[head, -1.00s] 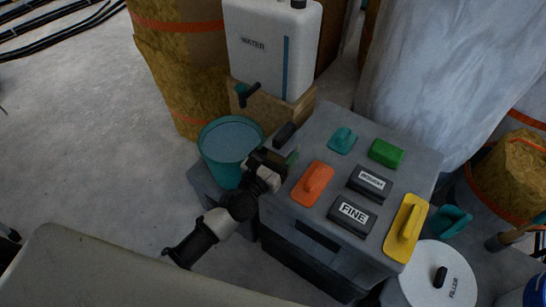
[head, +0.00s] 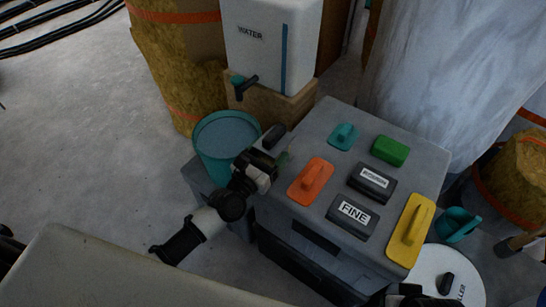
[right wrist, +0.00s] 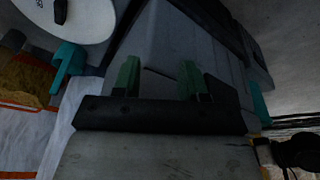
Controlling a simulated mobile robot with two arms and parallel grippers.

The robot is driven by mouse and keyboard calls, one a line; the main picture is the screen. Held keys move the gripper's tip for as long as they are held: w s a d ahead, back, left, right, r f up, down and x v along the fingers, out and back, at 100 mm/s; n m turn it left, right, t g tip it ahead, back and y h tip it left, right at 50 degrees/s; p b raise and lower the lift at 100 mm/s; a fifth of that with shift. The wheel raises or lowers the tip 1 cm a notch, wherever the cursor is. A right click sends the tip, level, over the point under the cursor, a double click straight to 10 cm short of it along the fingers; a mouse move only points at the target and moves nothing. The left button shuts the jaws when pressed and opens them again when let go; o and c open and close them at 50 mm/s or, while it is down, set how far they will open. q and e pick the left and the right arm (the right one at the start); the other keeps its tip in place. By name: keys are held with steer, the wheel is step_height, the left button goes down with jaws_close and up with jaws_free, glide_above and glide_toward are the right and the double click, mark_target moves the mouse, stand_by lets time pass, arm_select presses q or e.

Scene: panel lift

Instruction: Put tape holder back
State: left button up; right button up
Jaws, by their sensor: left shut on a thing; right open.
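My left gripper (head: 268,163) is at the left edge of the grey toolbox (head: 410,135), with a green fingertip showing. It is shut on what looks like a dark block (head: 273,137); the contact is mostly hidden, and I cannot tell if this block is the tape holder. On the lid sit a teal holder (head: 343,136), an orange one (head: 311,181), a green block (head: 390,151), a yellow float (head: 410,231) and dark blocks marked FINE (head: 353,216) and apparently MEDIUM (head: 371,183). My right gripper (right wrist: 159,76) is open, nothing between its green fingers.
A teal bucket (head: 225,145) of water stands left of the toolbox, under the white water tank (head: 270,45). A teal thing (head: 458,224) and a white filler tub (head: 440,270) are at the right. Plastic sheeting (head: 450,80) stands behind.

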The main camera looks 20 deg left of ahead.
arm_select(q)
steer(key=shift+f, duration=0.25)
steer(key=o, duration=1)
steer(key=shift+c, duration=0.2)
arm_select(e)
steer(key=shift+v, duration=1.15)
arm_select(q)
steer(key=shift+s+a+f, duration=0.1)
arm_select(e)
steer(key=shift+d, duration=0.2)
